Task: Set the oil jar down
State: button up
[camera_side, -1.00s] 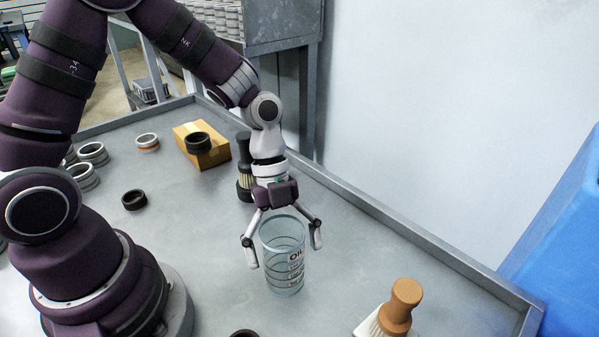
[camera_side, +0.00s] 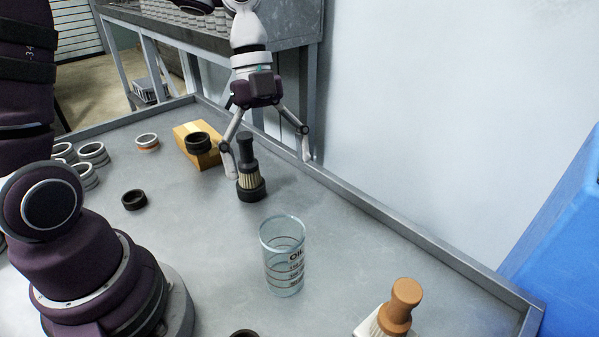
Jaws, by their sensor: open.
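The oil jar (camera_side: 283,262) is a clear glass with dark bands and "OIL" lettering. It stands upright on the grey metal table (camera_side: 215,245), with nothing touching it. My gripper (camera_side: 268,168) is open and empty, raised well above and behind the jar. Its fingers are spread wide and point down. In the picture they fall on either side of the black-handled brush.
The black-handled brush (camera_side: 249,172) stands behind the jar. A brown-handled brush (camera_side: 400,305) is at front right. The table has a raised rim (camera_side: 400,222).

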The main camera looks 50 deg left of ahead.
jog(key=s+a+r+n+t+y, duration=0.1)
jog(key=s+a+n+t+y, duration=0.1)
jog(key=n, duration=0.9)
jog(key=s+a+r+n+t+y, duration=0.2)
jog(key=n+t, duration=0.3)
jog(key=n, duration=0.5)
jog(key=shift+s+a+n, duration=0.25)
jog(key=shift+s+n, duration=0.15)
jog(key=shift+s, duration=0.45)
